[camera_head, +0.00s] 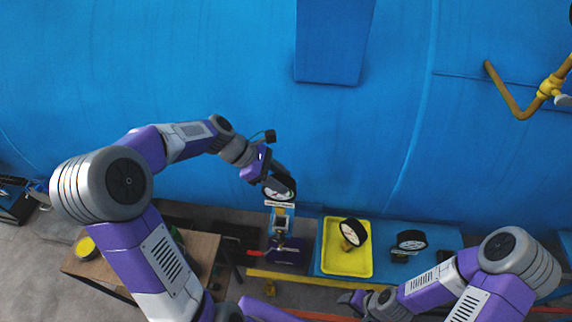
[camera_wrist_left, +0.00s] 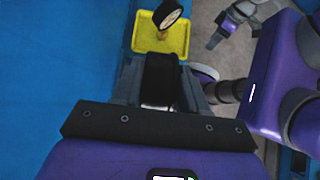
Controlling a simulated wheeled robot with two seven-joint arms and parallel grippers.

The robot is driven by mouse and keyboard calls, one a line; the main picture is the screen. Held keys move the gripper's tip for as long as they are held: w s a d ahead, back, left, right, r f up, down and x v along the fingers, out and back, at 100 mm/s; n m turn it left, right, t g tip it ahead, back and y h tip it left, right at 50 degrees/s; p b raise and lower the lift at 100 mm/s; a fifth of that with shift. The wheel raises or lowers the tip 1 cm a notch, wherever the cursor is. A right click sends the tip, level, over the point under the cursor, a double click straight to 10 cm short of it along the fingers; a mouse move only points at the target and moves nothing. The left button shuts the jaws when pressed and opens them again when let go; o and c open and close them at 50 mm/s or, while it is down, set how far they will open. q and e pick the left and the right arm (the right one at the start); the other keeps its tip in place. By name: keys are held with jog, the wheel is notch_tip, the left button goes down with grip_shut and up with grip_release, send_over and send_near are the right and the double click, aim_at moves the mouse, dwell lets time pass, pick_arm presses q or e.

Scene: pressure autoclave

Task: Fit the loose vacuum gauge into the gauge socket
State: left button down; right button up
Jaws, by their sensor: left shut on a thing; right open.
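My left gripper (camera_head: 272,172) is shut on a round black-rimmed gauge with a white dial (camera_head: 279,188). In the left wrist view the gauge (camera_wrist_left: 160,80) shows edge-on as a dark cylinder between the two fingers. In the head view the gauge is directly above a small fitting with a white label (camera_head: 280,204), which looks like the gauge socket. I cannot tell whether the gauge touches it, and its stem is hidden. My right gripper (camera_head: 356,299) is open and empty, low in the head view, apart from the gauges.
A yellow tray (camera_head: 366,263) holds another gauge (camera_head: 352,232), tilted. A further black gauge (camera_head: 411,240) stands on the blue surface (camera_head: 441,237) right of it. A wooden table (camera_head: 205,248) is at left. The big blue vessel wall (camera_head: 230,70) rises behind. A yellow pipe (camera_head: 512,100) projects upper right.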

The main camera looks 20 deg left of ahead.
aim_at(280, 199)
pick_arm(q)
jog(key=shift+w, duration=0.15)
jog(key=shift+s+r, duration=0.1)
jog(key=shift+s, duration=0.15)
jog(key=shift+w+f+b, duration=0.15)
jog(key=shift+f+b, duration=0.15)
jog(key=shift+f, duration=0.2)
jog(key=shift+f+b, duration=1.5)
jog(key=shift+f, duration=0.95)
jog(key=shift+p, duration=0.6)
jog(key=shift+f+b, duration=1.55)
jog(key=shift+f, duration=0.8)
jog(key=c, duration=0.5)
grip_release()
